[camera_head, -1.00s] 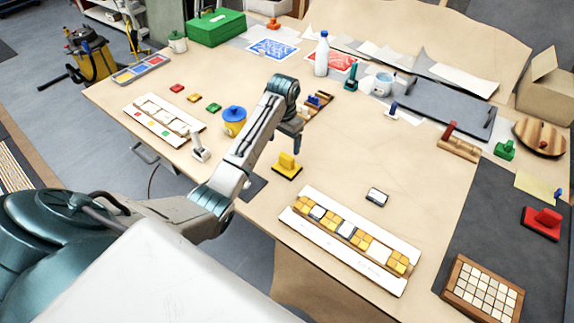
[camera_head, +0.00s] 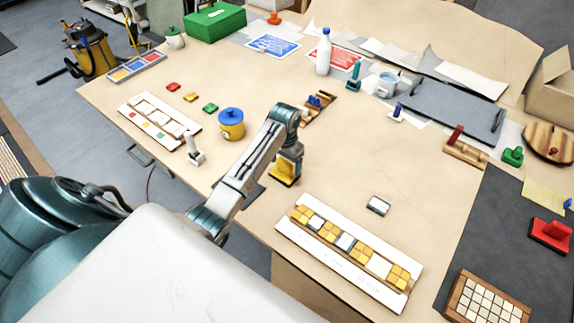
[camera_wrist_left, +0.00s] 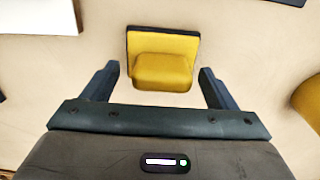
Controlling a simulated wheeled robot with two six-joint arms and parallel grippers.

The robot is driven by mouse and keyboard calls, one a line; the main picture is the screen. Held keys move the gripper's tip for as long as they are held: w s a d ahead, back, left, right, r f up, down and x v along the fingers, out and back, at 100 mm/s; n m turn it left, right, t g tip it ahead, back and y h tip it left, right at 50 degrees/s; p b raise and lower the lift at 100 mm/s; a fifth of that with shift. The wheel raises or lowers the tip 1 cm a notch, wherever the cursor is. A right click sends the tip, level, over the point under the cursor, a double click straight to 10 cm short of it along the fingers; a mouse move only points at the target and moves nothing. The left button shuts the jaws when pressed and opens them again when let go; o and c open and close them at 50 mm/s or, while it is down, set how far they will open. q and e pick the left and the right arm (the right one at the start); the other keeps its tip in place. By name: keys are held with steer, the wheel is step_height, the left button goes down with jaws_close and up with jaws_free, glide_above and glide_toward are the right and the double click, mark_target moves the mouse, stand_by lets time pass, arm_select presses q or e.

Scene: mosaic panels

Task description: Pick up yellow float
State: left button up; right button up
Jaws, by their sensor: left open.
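The yellow float (camera_head: 281,176) is a yellow block with a handle on a dark-edged base, lying on the table near its front edge. In the head view my left gripper (camera_head: 290,157) is right over it and hides part of it. In the left wrist view the yellow float (camera_wrist_left: 162,68) lies in front of and between the two fingers of my open left gripper (camera_wrist_left: 160,85). Gaps show between the float and both fingers. Its handle faces the camera. My right gripper is not in view.
A panel of yellow and white tiles (camera_head: 300,238) lies to the right along the front edge. A single tile (camera_head: 378,206) lies beyond it. A yellow bucket with a blue top (camera_head: 231,125) and a white-handled tool (camera_head: 194,152) stand to the left. The middle of the table is clear.

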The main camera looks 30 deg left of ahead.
arm_select(q)
steer(key=shift+w+a+f, duration=0.2)
steer(key=shift+w+f, duration=0.15)
steer(key=shift+f, duration=0.15)
steer(key=shift+s+r, duration=0.1)
steer(key=shift+s, duration=0.05)
steer(key=shift+s+r, duration=0.2)
steer(key=shift+s, duration=0.05)
steer(key=shift+c, duration=1.3)
steer(key=shift+s+d+r, duration=0.1)
steer(key=shift+s, duration=0.05)
steer(key=c, duration=0.9)
steer(key=shift+w+r+b, duration=0.25)
steer(key=shift+r+b, duration=0.1)
steer(key=shift+b, duration=0.15)
step_height(320, 180, up, 2)
steer(key=shift+r+b, duration=0.15)
steer(key=shift+b, duration=0.8)
steer(key=s+d+r+p, duration=0.1)
steer(key=s+d+p, duration=0.1)
steer(key=s, duration=1.3)
steer(key=shift+s+d+r, duration=0.4)
steer(key=shift+d, duration=0.3)
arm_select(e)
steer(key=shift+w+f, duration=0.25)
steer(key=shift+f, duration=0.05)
